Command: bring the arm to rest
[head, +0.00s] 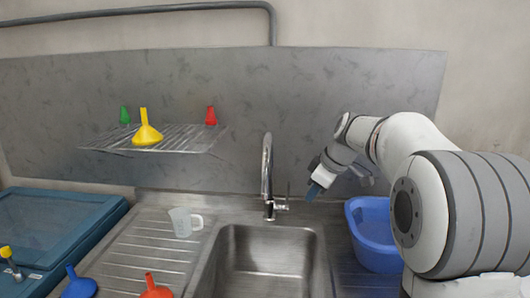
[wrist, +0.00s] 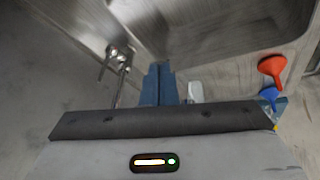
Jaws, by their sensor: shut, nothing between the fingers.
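My gripper (head: 314,191) hangs in the air to the right of the tap, near the back of the sink, with its blue fingertips pointing down to the left. In the wrist view its blue fingers (wrist: 158,84) are together and hold nothing. My arm reaches in from the right side of the head view, bent at the elbow. The gripper appears clear of the tap (head: 267,178) and of the blue basin (head: 372,235).
The steel sink (head: 270,260) is in front. A wall rack (head: 185,143) holds a yellow funnel (head: 146,133) and green and red items.

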